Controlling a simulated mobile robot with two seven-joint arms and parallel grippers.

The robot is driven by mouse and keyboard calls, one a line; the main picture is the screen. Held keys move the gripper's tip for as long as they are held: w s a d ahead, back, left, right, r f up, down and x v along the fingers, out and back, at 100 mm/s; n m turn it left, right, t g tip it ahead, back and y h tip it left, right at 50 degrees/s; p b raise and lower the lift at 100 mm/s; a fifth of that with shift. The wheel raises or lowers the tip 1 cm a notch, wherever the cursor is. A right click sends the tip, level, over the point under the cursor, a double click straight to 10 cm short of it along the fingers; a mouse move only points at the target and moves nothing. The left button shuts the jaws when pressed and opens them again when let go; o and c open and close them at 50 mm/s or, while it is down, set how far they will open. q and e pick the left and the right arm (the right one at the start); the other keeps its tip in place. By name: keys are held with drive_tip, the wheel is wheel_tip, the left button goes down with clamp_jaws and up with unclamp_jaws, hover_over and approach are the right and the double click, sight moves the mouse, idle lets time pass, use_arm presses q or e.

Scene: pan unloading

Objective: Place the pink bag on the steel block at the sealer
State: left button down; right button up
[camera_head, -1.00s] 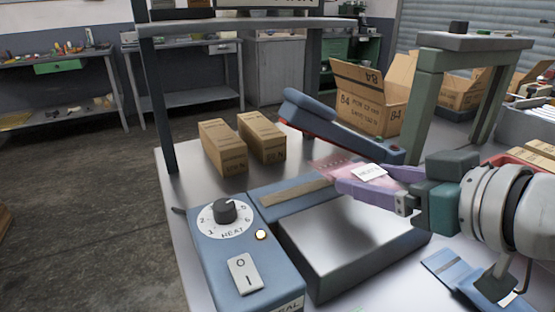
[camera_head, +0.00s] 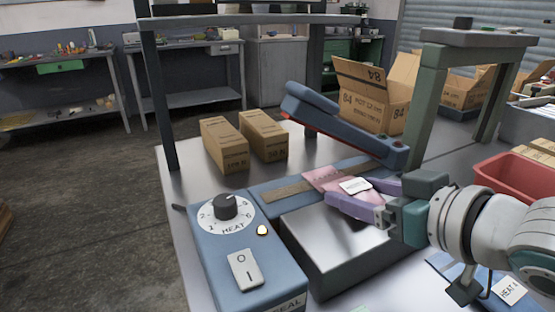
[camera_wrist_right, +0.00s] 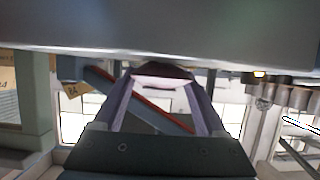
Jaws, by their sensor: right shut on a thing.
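The pink bag (camera_head: 328,180) with a white label is between the purple fingers of my right gripper (camera_head: 362,198), which is shut on it. The bag's far end reaches over the sealer's bar strip. The steel block (camera_head: 330,238) stands in front of the sealer (camera_head: 238,245), and the gripper and bag are over its back right part. I cannot tell whether the bag touches the block. The sealer's blue arm (camera_head: 335,122) is raised. In the right wrist view the purple fingers (camera_wrist_right: 165,100) show with a pale pink strip of the bag (camera_wrist_right: 162,82) between them. My left gripper is out of view.
Two small cardboard boxes (camera_head: 224,146) stand behind the sealer. A larger open carton (camera_head: 370,105) is at the back. A grey-green stand (camera_head: 428,95) and a red bin (camera_head: 508,185) are at the right. A blue pouch with a label (camera_head: 508,290) lies at the front right.

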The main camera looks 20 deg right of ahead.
drive_tip(key=o, duration=1.4)
drive_tip(key=shift+f, duration=0.1)
drive_tip(key=v, duration=0.4)
drive_tip(key=p+v, duration=0.1)
drive_tip(key=v, duration=0.3)
drive_tip(key=p+v, duration=0.1)
drive_tip(key=v, duration=0.3)
drive_tip(key=shift+r, duration=0.45)
